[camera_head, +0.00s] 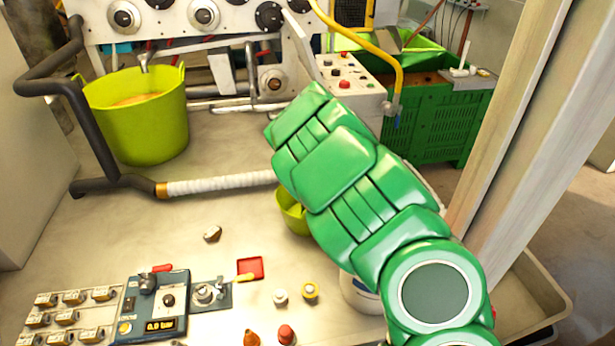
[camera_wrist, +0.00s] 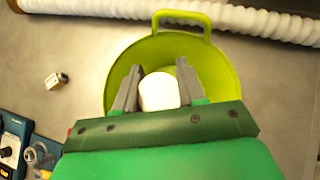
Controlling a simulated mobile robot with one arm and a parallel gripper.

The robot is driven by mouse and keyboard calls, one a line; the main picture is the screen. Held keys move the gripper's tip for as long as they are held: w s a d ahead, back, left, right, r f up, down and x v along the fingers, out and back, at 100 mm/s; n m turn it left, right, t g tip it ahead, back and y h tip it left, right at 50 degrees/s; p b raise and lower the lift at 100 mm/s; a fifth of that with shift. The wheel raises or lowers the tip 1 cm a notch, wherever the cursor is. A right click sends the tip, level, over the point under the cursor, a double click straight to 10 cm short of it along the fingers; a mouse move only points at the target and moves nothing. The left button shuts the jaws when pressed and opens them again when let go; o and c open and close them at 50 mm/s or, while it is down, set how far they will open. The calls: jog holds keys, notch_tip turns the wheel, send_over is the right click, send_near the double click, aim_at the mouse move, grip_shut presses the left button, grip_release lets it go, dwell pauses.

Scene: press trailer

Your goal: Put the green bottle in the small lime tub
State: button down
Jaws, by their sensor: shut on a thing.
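In the wrist view, the two grey fingers of my gripper (camera_wrist: 158,88) are closed on a white-capped bottle (camera_wrist: 159,93). Only its white rounded end shows between the fingers; the green of its body cannot be made out. The small lime tub (camera_wrist: 221,62) lies beyond and around the fingers in this view, its handle at the top. The held end appears over the tub's opening; its height above the tub floor cannot be told. In the head view, the tub (camera_head: 289,212) is partly hidden behind my green arm, which also hides my gripper.
A large lime tub (camera_head: 137,125) stands back left. A white wrapped hose (camera_head: 218,186) runs behind the small tub. A small tan block (camera_head: 212,233) lies left of it. A control panel (camera_head: 158,305) and buttons are in front; a white bucket (camera_head: 361,296) stands front right.

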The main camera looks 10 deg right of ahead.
jog(key=shift+f, duration=0.8)
jog(key=c, duration=0.7)
grip_release()
jog(key=shift+o, duration=0.2)
jog(key=v, duration=0.2)
jog(key=shift+s+d+r, duration=0.15)
jog(key=shift+d+r, duration=0.05)
jog(key=shift+r, duration=0.05)
jog(key=v, duration=0.9)
jog(key=shift+r, duration=0.2)
jog(key=shift+s, duration=0.15)
